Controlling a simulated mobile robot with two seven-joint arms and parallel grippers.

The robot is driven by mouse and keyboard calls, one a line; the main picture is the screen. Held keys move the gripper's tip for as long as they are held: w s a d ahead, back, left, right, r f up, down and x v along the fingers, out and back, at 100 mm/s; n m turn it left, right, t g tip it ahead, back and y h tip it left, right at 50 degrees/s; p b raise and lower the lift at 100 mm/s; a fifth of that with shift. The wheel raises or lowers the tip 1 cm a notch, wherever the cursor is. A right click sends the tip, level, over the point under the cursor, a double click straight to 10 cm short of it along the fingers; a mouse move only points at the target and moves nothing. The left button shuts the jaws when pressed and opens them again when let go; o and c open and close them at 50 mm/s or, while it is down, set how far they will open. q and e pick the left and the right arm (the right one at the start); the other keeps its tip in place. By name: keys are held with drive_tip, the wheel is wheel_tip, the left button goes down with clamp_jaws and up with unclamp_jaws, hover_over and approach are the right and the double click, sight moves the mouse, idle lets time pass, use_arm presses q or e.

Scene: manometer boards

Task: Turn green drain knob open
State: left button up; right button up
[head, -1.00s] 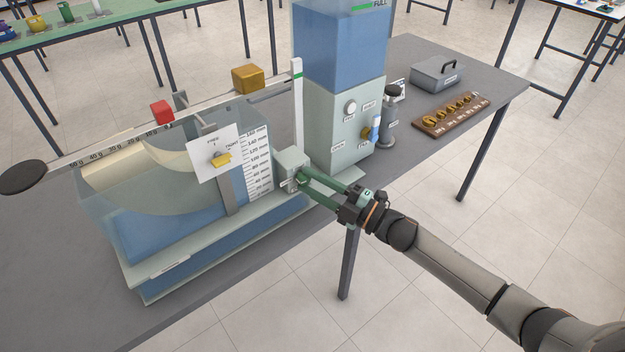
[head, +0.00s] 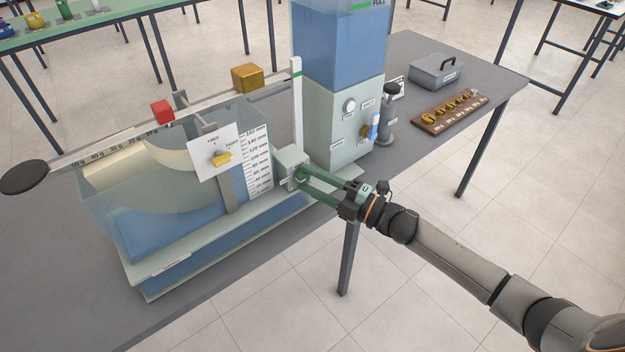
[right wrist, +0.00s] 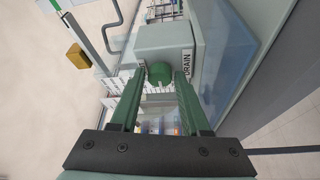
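The green drain knob (right wrist: 160,72) sits on the pale block (head: 291,165) at the right end of the water tank (head: 160,225). A DRAIN label (right wrist: 186,66) is beside it in the right wrist view. My right gripper (head: 305,181) reaches in from the right in the head view, with its two green fingers at the block. In the right wrist view the fingertips (right wrist: 160,77) lie on either side of the knob, closed against it. In the head view the fingers mostly hide the knob. My left gripper is not in view.
A tall blue water column (head: 340,50) on a pale cabinet (head: 335,115) stands behind my right gripper. A weight rack (head: 450,113) and grey box (head: 437,72) lie farther right.

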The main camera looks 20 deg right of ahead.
drive_tip(key=shift+o, duration=1.3)
use_arm(q)
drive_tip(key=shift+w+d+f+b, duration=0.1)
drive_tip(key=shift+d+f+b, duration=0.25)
drive_tip(key=shift+b, duration=0.15)
use_arm(e)
drive_tip(key=v, duration=1.2)
drive_tip(key=shift+s+d, duration=0.15)
drive_tip(key=shift+s, duration=0.05)
use_arm(q)
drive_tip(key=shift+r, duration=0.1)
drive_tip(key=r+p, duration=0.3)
drive_tip(key=p, duration=0.1)
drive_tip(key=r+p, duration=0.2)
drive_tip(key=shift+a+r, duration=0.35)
use_arm(e)
drive_tip(key=s+a+f+m+g+h, duration=0.2)
drive_tip(key=s+a+f+m+h, duration=0.2)
drive_tip(key=s+f+m, duration=0.4)
drive_tip(key=s+a+f+m+g+h, duration=0.3)
drive_tip(key=s+f+m+h, duration=0.3)
drive_tip(key=m, duration=0.7)
drive_tip(key=shift+s+a+f+m, duration=0.4)
drive_tip(key=shift+s+a+f, duration=0.2)
drive_tip(key=shift+s+f, duration=0.45)
